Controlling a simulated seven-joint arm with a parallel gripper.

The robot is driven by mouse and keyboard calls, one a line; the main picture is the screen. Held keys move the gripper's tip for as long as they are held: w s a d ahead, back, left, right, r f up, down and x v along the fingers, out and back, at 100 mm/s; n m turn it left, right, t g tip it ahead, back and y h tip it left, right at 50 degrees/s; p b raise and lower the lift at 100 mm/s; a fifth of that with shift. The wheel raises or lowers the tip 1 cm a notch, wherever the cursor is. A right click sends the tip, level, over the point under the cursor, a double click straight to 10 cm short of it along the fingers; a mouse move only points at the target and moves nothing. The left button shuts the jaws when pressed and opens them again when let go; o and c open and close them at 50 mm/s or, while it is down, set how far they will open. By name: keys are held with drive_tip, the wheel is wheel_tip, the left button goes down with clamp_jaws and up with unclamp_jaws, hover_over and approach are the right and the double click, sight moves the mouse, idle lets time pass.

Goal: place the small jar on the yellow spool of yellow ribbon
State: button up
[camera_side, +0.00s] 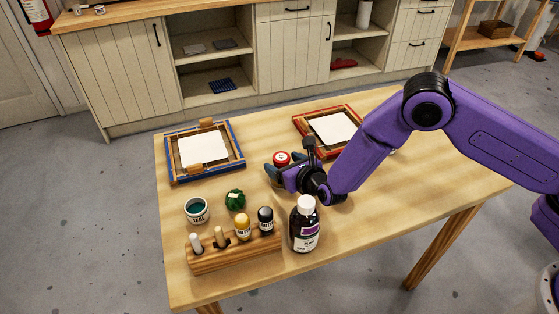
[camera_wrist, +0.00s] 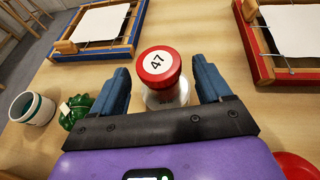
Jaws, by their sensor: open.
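The small jar (camera_wrist: 163,92) has a red lid with a white disc marked 47 and a clear body. It stands upright on the table in the wrist view, and its red lid (camera_side: 281,158) also shows in the side view. My gripper (camera_wrist: 162,70) is open, with one blue finger on each side of the jar. Gaps show between the jar and both fingers, and nothing is held. In the side view my gripper (camera_side: 278,169) is low over the table at the jar. I cannot make out a yellow spool of ribbon in either view.
A blue frame (camera_side: 237,156) and a red frame (camera_side: 301,123) lie behind. A red round thing (camera_wrist: 296,166) shows at the lower right.

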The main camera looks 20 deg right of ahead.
sight(286, 164)
drive_tip(key=shift+v, duration=1.85)
drive_tip(key=s+d+r+m+g+h, duration=0.2)
drive_tip(key=s+d+r+m+h, duration=0.25)
drive_tip(key=d+r+m, duration=0.3)
drive_tip(key=s+d+r+m+g+h, duration=0.25)
drive_tip(key=s+d+r+m, duration=0.35)
drive_tip(key=d, duration=0.3)
drive_tip(key=s+d+r+m+g+y, duration=0.1)
drive_tip(key=s+d+m+g, duration=0.2)
drive_tip(key=s, duration=0.5)
drive_tip(key=s+d+r+m+g+y, duration=0.1)
drive_tip(key=s+d+m+g+y, duration=0.1)
drive_tip(key=s+m, duration=0.3)
drive_tip(key=s+d+r+m+g+y, duration=0.1)
drive_tip(key=s+d+r+m+g, duration=0.1)
drive_tip(key=s, duration=1.1)
drive_tip(key=shift+d+m+g+y, duration=0.4)
drive_tip(key=shift+d+m+g, duration=0.45)
drive_tip(key=shift+d+m, duration=0.25)
